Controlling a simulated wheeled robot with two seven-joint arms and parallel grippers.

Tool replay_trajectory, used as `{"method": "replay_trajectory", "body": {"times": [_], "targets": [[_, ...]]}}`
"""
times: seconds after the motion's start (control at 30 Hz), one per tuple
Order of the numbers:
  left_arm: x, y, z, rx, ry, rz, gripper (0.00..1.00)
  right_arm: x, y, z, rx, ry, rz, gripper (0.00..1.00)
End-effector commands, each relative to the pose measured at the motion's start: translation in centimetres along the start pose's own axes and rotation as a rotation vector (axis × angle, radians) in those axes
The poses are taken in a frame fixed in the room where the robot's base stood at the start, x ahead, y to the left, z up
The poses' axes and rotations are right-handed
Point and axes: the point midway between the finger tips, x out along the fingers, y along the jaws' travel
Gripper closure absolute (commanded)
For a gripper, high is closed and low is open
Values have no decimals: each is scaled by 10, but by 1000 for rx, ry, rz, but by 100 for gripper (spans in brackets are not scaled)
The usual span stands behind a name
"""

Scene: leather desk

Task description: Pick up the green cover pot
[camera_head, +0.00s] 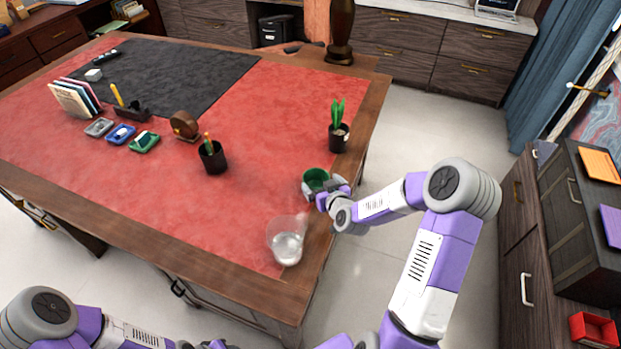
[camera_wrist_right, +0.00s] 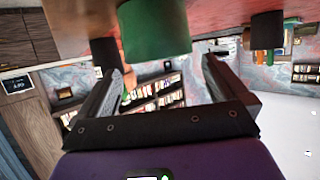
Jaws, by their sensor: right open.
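The green cover pot (camera_head: 316,176) stands upright near the right edge of the desk, its round opening facing up. My right gripper (camera_head: 320,188) is at its near side, open, with its fingers towards the pot. In the right wrist view, which is upside down, the green pot (camera_wrist_right: 155,30) fills the space in front of the fingertips (camera_wrist_right: 161,66), with one finger on each side. Whether the fingers touch it, I cannot tell. Part of my left arm shows at the bottom left of the head view, but its gripper is not visible.
A clear glass (camera_head: 287,246) stands near the desk's front right corner. A black pot with a green plant (camera_head: 338,136) stands behind the green pot. A black pencil cup (camera_head: 213,158) is to the left. The red desk top (camera_head: 140,200) is clear at front left.

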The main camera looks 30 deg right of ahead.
Motion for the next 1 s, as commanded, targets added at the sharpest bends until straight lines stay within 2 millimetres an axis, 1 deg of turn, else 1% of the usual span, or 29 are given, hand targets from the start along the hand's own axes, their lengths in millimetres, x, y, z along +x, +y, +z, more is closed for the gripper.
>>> {"method": "replay_trajectory", "body": {"times": [0.03, 0.17, 0.3, 0.4, 0.53, 0.73, 0.77, 1.0], "targets": [[2, -1, 0, 0, 0, 0, 57, 7, 0, 1, 2, 0, -1, 0], [4, -2, 0, 0, 0, 0, 57, 21, 0, 1, 2, 0, -2, 0], [9, -4, -1, 0, 1, 0, 57, 42, 1, 2, 4, 0, -2, 0], [11, -4, -1, 0, 1, 0, 57, 54, 0, 2, 3, -1, -3, 0], [11, -4, -1, 0, 1, 0, 57, 61, 1, 1, 2, -2, -2, 0], [11, -4, -1, 0, 1, 0, 57, 61, 1, 1, 1, -2, -2, 0], [11, -4, -1, 0, 1, 0, 57, 61, 1, 1, 1, -2, -2, 2], [11, -4, -1, 0, 1, 0, 57, 61, 1, 1, 1, -2, -2, 38]]}}
